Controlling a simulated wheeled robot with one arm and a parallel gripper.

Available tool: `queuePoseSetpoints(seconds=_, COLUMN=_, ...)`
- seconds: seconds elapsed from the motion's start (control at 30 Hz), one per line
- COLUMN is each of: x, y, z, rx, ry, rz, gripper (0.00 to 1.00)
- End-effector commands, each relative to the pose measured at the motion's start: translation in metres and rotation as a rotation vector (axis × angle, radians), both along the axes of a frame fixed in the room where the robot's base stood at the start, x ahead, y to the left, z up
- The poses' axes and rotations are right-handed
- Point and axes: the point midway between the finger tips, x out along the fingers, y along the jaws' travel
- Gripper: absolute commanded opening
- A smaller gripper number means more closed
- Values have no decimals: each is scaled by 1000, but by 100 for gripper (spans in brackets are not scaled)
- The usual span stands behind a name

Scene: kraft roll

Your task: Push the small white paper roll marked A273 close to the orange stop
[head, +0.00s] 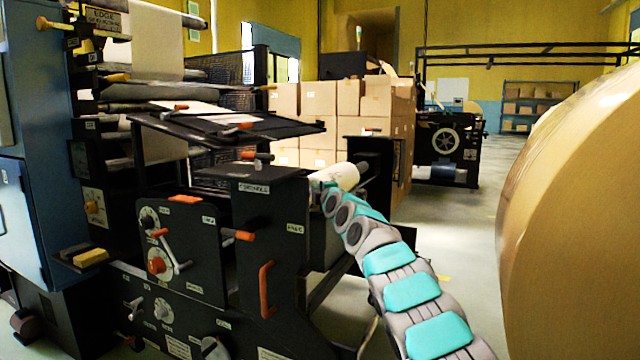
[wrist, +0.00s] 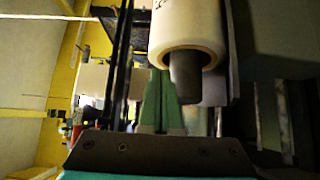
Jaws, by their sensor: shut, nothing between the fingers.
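The small white paper roll (head: 340,176) sits on the black machine in the middle of the head view. Dark marks show on it, but I cannot read A273. In the wrist view the roll (wrist: 188,32) is at the top centre, end-on, with a dark shaft end (wrist: 186,80) sticking out of its core. My gripper (wrist: 158,84) is shut and empty, its teal fingers just left of the shaft and below the roll's end. I cannot tell whether they touch it. In the head view my arm reaches the roll's near end. I cannot make out the orange stop.
The black machine (head: 285,215) has orange handles (head: 266,290) on its front. Stacked cartons (head: 300,100) stand behind it. A large brown kraft roll (head: 580,210) fills the right side. Clear floor (head: 465,235) lies between. In the wrist view a dark plate stands right of the roll.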

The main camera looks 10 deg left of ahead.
Motion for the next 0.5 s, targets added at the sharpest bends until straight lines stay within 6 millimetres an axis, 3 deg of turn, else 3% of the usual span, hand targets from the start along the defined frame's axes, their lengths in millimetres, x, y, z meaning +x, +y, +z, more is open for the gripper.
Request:
queuePoseSetpoints(seconds=0.2, x=15, y=-4, z=1, rx=3, ry=1, rz=2, gripper=0)
queuePoseSetpoints(seconds=0.5, x=22, y=-7, z=-1, rx=0, ry=1, rz=1, gripper=0)
